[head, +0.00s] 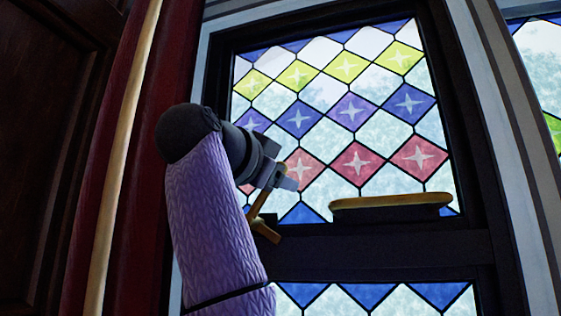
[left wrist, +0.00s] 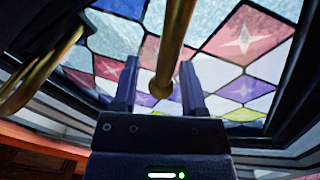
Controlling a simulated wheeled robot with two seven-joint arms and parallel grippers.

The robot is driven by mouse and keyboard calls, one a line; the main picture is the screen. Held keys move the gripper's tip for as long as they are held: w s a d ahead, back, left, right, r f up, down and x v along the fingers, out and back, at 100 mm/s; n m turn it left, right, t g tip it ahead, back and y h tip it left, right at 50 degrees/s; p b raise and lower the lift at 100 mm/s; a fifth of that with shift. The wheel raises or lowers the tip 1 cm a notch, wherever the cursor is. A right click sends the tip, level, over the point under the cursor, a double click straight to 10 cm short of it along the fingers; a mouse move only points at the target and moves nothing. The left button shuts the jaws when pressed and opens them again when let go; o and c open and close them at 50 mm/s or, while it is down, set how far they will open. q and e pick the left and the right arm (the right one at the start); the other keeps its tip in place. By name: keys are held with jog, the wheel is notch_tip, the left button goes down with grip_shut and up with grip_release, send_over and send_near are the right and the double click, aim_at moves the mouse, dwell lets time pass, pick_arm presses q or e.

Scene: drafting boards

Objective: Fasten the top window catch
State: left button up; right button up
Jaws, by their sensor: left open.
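The window catch shows as a slim brass lever (head: 258,204) on a dark mount (head: 268,231), at the lower left of the upper stained-glass pane. My left gripper (head: 281,180) is open at the lever's upper end, in front of the glass. In the left wrist view, the brass lever (left wrist: 172,45) comes down from the top with its rounded end between my two spread fingers. Gaps show on both sides of it, so the fingers do not appear to grip it. Part of the lever is hidden behind the gripper in the head view. My right gripper is not in view.
A dark bar with a brass top (head: 390,204) juts out at the pane's lower edge, right of the catch. A brass-edged dark part (left wrist: 38,82) is at left in the wrist view. A red curtain (head: 150,110) hangs at left. Dark window rails (head: 390,248) surround the glass.

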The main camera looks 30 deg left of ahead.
pick_arm(q)
jog(key=shift+w, duration=0.2)
jog(key=shift+s+a, duration=0.1)
jog(key=shift+a, duration=0.15)
jog(key=shift+d, duration=0.1)
grip_shut()
dwell(1.0)
